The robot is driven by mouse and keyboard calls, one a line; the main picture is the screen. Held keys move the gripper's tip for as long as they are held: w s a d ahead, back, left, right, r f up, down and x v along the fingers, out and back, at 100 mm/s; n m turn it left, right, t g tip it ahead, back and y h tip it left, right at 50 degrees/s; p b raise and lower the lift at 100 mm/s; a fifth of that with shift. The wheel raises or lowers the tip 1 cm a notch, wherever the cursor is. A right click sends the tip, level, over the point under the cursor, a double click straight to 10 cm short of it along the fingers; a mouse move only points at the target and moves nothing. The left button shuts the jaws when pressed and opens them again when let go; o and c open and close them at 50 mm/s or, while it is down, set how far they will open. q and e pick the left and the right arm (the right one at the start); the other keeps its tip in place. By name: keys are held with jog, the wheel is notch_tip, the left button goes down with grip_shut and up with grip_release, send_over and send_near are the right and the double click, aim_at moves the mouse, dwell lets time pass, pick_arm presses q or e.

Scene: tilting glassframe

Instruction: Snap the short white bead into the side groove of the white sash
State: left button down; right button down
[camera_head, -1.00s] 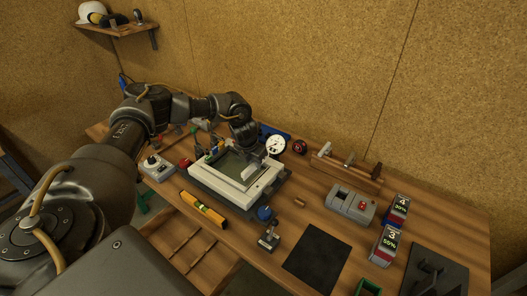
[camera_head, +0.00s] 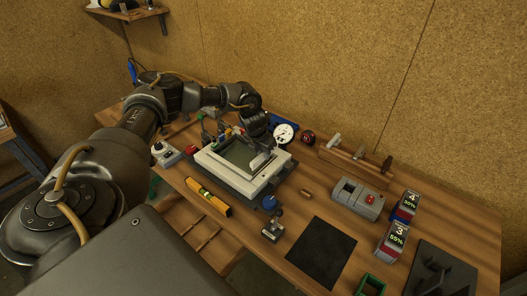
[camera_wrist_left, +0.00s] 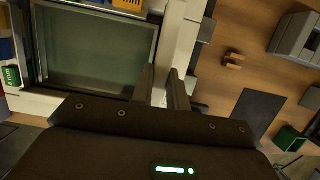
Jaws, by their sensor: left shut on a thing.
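The white sash (camera_head: 228,178) lies on the bench as a rectangular frame around a greenish glass pane (camera_head: 238,154). In the left wrist view its frame (camera_wrist_left: 187,35) runs up the picture to the right of the pane. My left gripper (camera_head: 261,155) is over the sash's right side, pointing down. In the left wrist view its two fingers (camera_wrist_left: 162,88) are close together with a white piece between them. This appears to be the short white bead (camera_head: 259,161), largely hidden by the fingers. I cannot tell whether it touches the groove. My right gripper is not in view.
A yellow level (camera_head: 208,197) and a blue knob (camera_head: 270,202) lie in front of the sash. A dial gauge (camera_head: 285,133) stands behind it. A grey box (camera_head: 354,199), a black mat (camera_head: 320,249) and numbered display units (camera_head: 393,238) stand to the right.

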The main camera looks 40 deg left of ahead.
aim_at(264, 160)
pick_arm(q)
notch_tip(264, 160, down, 3)
jog(key=shift+f+b, duration=0.15)
jog(key=shift+b, duration=0.85)
jog(key=shift+f, duration=0.2)
dwell(0.4)
jog(key=shift+f, duration=0.35)
dwell(0.5)
jog(key=shift+r, duration=0.15)
dwell(1.1)
dwell(0.5)
